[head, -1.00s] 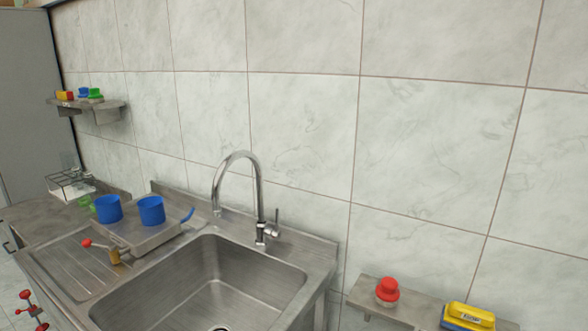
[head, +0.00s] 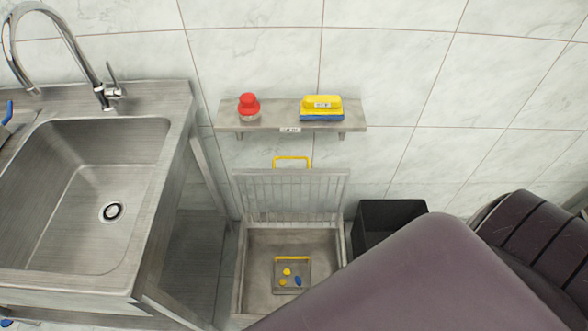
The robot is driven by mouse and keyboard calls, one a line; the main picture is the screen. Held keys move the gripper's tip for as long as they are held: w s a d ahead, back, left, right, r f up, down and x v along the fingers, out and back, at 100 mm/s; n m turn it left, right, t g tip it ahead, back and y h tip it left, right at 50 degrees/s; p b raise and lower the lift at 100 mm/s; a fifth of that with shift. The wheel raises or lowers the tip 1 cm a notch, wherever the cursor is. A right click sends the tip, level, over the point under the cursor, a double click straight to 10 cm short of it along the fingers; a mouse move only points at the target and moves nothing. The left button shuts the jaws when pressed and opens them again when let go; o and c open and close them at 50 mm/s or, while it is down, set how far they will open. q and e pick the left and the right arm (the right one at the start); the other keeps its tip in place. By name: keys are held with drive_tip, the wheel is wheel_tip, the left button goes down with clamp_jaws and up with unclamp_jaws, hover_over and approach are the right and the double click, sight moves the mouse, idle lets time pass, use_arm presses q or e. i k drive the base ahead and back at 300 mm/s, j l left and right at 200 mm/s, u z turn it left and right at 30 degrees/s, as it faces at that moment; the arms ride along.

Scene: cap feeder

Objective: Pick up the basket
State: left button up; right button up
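A small grey basket (head: 303,270) with a yellow handle sits inside an open, square metal pit (head: 256,262) low down, right of the sink. Two small yellow pieces and a blue piece lie in it. A barred metal grate (head: 290,196) with its own yellow handle stands raised at the back of the pit. Neither of my grippers shows in the head view. A large dark maroon shape, apparently part of my own arm, fills the lower right and comes close to the pit's right front side.
The steel sink (head: 70,225) and its legs stand left of the pit. A black bin (head: 382,212) stands to its right. Above, a wall shelf (head: 270,119) holds a red-capped container (head: 249,106) and a yellow-and-blue brush-like item (head: 322,108).

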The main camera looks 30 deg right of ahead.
sight(300, 270)
drive_tip(key=k+l, duration=1.1)
drive_tip(key=i+j+z, duration=0.15)
drive_tip(key=i, duration=0.25)
drive_tip(key=i+j+z, duration=0.15)
drive_tip(key=i, duration=0.25)
